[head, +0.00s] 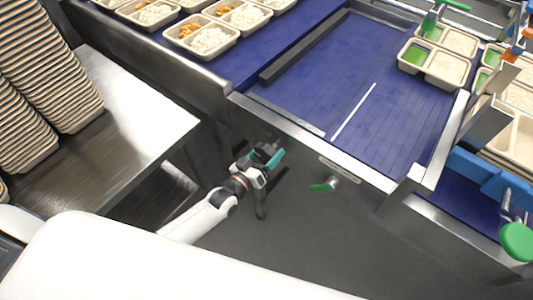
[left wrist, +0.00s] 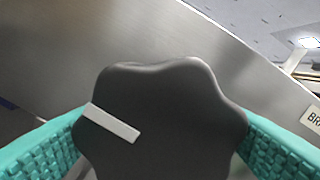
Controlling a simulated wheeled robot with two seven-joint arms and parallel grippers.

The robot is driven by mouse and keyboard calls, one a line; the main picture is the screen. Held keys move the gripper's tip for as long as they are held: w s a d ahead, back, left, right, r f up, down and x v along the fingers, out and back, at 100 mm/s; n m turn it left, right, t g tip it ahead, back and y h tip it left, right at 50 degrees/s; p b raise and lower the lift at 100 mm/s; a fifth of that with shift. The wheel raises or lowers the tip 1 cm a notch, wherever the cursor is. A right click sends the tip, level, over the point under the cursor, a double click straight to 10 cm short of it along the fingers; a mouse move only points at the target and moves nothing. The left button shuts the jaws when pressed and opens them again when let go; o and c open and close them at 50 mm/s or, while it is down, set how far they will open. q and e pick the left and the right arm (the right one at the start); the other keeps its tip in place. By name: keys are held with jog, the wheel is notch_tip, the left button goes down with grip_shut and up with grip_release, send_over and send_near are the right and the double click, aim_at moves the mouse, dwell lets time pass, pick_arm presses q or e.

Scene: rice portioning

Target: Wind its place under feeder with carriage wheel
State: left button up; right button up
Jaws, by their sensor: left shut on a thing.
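The carriage wheel (left wrist: 165,110) is a dark grey lobed knob with a pale bar mark on its lower left, seen close in the left wrist view. My left gripper (head: 268,157) is at the front panel of the blue-decked machine in the head view. Its teal fingers lie on either side of the wheel and are shut on it. In the head view the wheel is mostly hidden by the gripper. The blue deck (head: 322,75) above has a white line (head: 353,110) and no tray on its middle. My right gripper is not in view.
Several filled trays (head: 202,36) stand at the back left. A tray with green and white food (head: 434,64) stands at the right. Stacked empty trays (head: 40,90) are on a steel table (head: 130,140). A green lever (head: 324,186) and green knob (head: 517,242) stick out from the machine.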

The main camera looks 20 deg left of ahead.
pick_arm(q)
jog(key=n, duration=0.2)
jog(key=n+b, duration=0.1)
jog(key=n, duration=0.2)
jog(key=shift+f+n, duration=0.25)
jog(key=shift+n, duration=0.15)
jog(key=n+b, duration=0.2)
jog(key=n, duration=0.3)
jog(key=n+b, duration=0.3)
jog(key=n, duration=0.3)
jog(key=shift+f+n+b, duration=0.15)
jog(key=shift+n+b, duration=0.15)
jog(key=n+b, duration=0.2)
jog(key=n, duration=0.3)
jog(key=shift+n, duration=0.3)
jog(key=n+b, duration=0.1)
jog(key=n, duration=0.2)
jog(key=shift+d+n, duration=0.1)
jog(key=shift+n, duration=0.2)
jog(key=shift+n+b, duration=0.3)
jog(key=shift+n, duration=1.6)
jog(key=n, duration=0.2)
jog(key=shift+r+n, duration=0.2)
jog(key=shift+n, duration=0.1)
jog(key=shift+s+n+p, duration=0.1)
jog(key=shift+n+p, duration=0.85)
jog(key=shift+n, duration=1.05)
